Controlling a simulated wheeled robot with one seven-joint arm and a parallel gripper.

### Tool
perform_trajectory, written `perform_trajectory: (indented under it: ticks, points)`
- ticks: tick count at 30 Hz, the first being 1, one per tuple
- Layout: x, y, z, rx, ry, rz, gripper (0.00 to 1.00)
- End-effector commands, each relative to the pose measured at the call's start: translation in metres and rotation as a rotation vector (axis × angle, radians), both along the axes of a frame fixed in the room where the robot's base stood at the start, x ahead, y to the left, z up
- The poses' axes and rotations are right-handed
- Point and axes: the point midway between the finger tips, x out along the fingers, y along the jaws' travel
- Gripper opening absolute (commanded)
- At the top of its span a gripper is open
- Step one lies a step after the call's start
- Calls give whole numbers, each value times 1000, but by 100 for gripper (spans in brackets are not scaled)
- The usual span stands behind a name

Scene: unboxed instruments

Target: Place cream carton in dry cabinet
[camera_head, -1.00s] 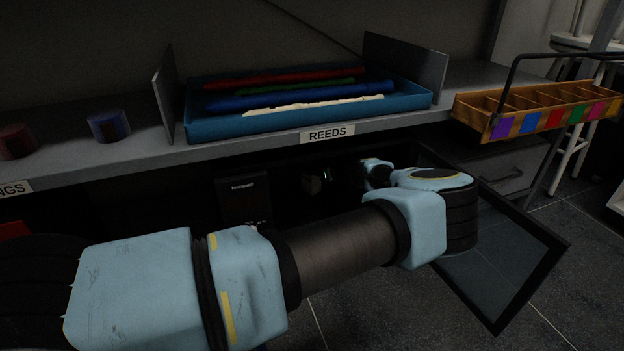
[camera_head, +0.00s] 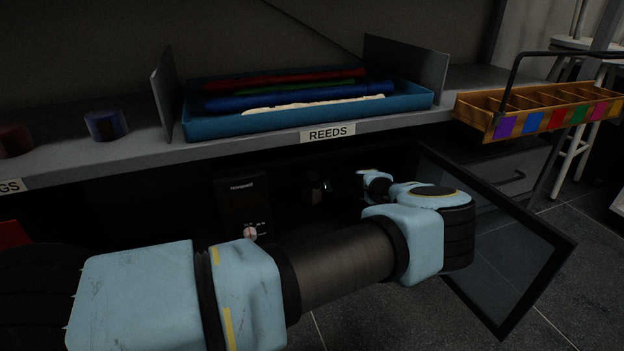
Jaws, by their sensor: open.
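The dry cabinet (camera_head: 290,215) sits under the shelf, its inside very dark. Its glass door (camera_head: 515,255) stands open to the right. My arm reaches across the front from the lower left, and its wrist bends back into the opening. My gripper (camera_head: 326,185) is inside the dark opening, open, with its fingers barely visible. I cannot clearly make out the cream carton; a faint patch at the fingertips is too dark to identify. I cannot tell whether anything touches the fingers.
A black panel (camera_head: 243,205) with a small pale knob stands left of the opening. Above, the shelf (camera_head: 405,122) holds a blue tray (camera_head: 290,123) of reeds and tape rolls (camera_head: 106,125). A wooden divided carrier (camera_head: 540,110) sits at the right end. The shelf edge is close above my arm.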

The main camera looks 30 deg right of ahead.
Motion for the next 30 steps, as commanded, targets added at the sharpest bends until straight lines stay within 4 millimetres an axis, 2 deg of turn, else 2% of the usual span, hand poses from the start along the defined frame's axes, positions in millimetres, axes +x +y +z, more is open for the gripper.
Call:
perform_trajectory:
  ticks: [5,13,18,30]
  points:
    - [-5,-2,6,1,0,-1,79]
    - [-44,-14,26,0,0,-2,79]
    - [-62,-18,31,0,0,-1,79]
    - [-67,-19,31,0,-1,0,79]
